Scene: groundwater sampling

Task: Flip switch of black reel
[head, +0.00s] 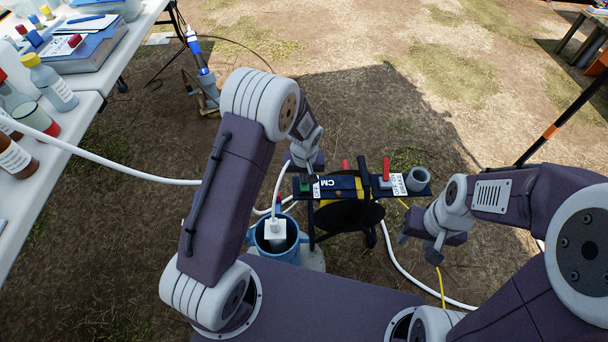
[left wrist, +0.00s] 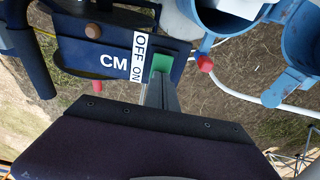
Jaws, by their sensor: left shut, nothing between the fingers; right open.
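The black reel (head: 345,217) stands in the middle of the head view under a dark blue panel marked CM (head: 338,187). A green switch (head: 304,185) sits at the panel's left end, beside a white OFF/ON label (head: 317,188). In the left wrist view the green switch (left wrist: 158,64) lies just beyond my left fingertips, next to the OFF/ON label (left wrist: 138,56). My left gripper (head: 309,176) is shut and empty, right at the switch; whether it touches cannot be told. My right gripper (head: 420,246) is open and empty, right of the reel.
A red lever (head: 386,168) and a brake label (head: 398,183) are on the panel's right part, with a grey cup (head: 418,179) at its end. A blue bucket (head: 257,240) stands left of the reel. White hoses (head: 130,165) cross the ground; a white table (head: 75,110) is at left.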

